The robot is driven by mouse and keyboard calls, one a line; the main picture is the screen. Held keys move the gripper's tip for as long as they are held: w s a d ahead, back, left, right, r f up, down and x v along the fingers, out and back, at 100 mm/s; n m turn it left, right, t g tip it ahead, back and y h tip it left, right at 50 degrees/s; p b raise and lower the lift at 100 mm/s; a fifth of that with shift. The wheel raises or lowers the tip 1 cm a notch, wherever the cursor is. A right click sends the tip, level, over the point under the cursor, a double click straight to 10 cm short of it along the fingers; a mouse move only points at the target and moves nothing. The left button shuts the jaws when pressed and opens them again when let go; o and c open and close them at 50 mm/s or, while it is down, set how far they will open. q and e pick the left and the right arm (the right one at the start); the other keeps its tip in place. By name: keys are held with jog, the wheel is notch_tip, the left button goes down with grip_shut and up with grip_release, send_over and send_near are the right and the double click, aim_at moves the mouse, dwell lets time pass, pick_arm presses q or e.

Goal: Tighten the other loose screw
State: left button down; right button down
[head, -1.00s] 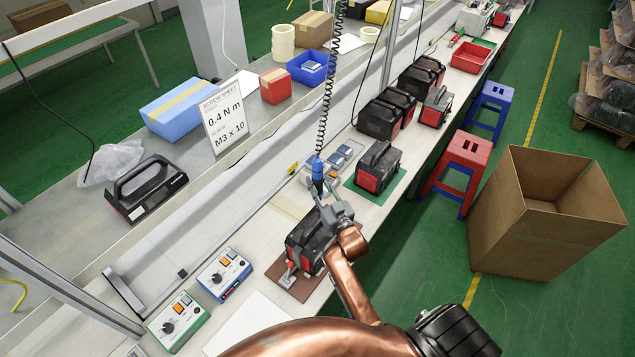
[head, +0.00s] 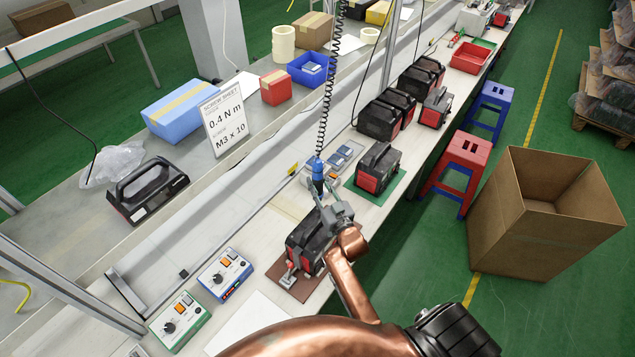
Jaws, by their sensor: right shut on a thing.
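My right gripper (head: 322,203) is shut on a blue electric screwdriver (head: 317,174) that hangs from a black coiled cord (head: 326,118). The screwdriver is roughly upright above the far end of a black and red power station (head: 301,246). The power station sits on a brown mat (head: 292,288) on the workbench. My gripper and wrist cover part of its top. The screws and the screwdriver's tip are hidden or too small to make out. My left gripper is not in view.
A blue-framed controller (head: 224,275) and a green-framed one (head: 180,322) stand left of the power station. Another power station (head: 377,168) is on a green mat behind. A red stool (head: 461,168) and cardboard box (head: 545,210) stand on the floor right of the bench.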

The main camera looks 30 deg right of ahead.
aim_at(319, 173)
jog(key=shift+r+p, duration=2.9)
jog(key=shift+r, duration=0.65)
jog(key=shift+a+f, duration=0.15)
